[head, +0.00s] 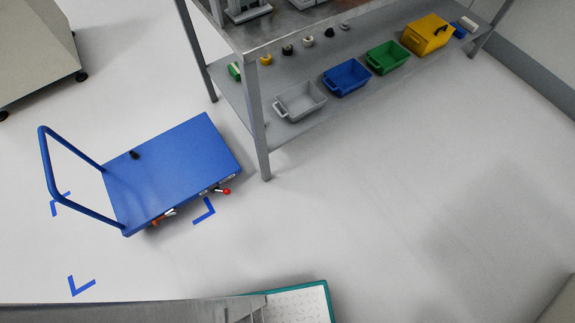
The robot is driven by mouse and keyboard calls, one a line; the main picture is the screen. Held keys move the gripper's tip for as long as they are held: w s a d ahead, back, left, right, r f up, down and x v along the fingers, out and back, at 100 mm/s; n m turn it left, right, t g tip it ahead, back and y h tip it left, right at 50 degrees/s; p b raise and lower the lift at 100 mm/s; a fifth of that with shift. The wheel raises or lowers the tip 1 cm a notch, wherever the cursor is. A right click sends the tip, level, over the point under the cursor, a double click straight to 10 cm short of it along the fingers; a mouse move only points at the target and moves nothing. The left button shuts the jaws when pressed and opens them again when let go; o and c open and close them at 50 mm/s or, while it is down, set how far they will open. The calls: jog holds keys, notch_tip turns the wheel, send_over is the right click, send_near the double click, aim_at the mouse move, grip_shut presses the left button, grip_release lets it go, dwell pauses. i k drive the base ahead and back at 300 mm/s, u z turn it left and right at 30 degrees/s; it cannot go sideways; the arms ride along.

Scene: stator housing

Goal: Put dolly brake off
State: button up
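A blue dolly (172,172) with a flat deck and an upright blue push handle (48,165) stands on the floor at the left. A small lever with a red knob (226,191) sticks out at its near right edge, beside a small labelled plate. An orange-red part (157,221), perhaps a pedal or caster piece, shows under the near edge. A small black knob (135,154) is on the deck near the handle. I cannot tell which part is the brake or how it is set. My gripper is not in view.
A grey metal table (264,150) with a lower shelf stands right of the dolly, holding grey, blue, green and yellow bins. Blue corner marks (82,286) lie on the floor. A teal-edged white board (300,303) is at the bottom. Floor at right is clear.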

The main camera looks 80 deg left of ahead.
aim_at(228, 192)
jog(key=i, duration=1)
jog(key=u, duration=3.8)
